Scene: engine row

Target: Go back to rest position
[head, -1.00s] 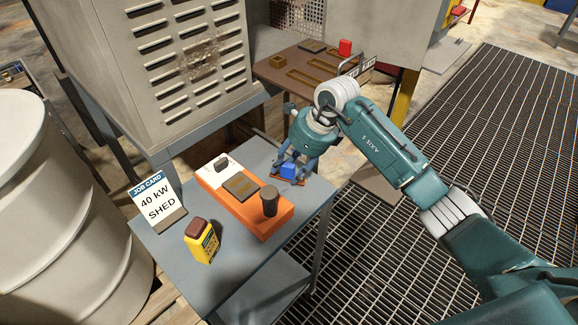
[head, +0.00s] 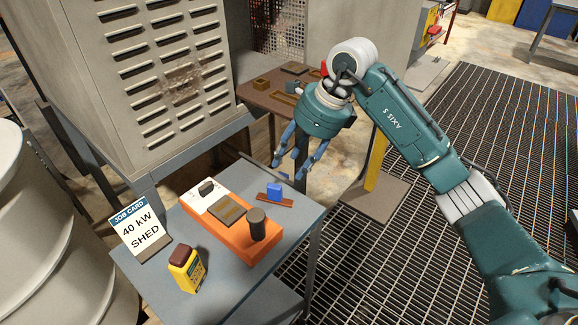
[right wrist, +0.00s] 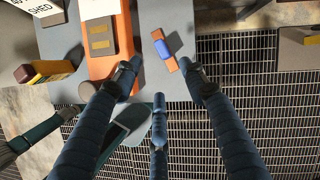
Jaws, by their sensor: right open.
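My right gripper (head: 296,165) is open and empty, raised above the back right edge of the small grey table (head: 205,240). The blue block (head: 274,190) sits on a small rust-brown strip (head: 277,200) on that table, below the fingers and apart from them. In the right wrist view, the open fingers (right wrist: 160,80) spread with nothing between them, and the blue block (right wrist: 166,47) lies beyond the fingertips. My left gripper does not show in the head view.
A louvred grey cabinet (head: 170,100) stands behind. A brown bench (head: 262,92) is at the back. Open grating (head: 470,110) lies to the right.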

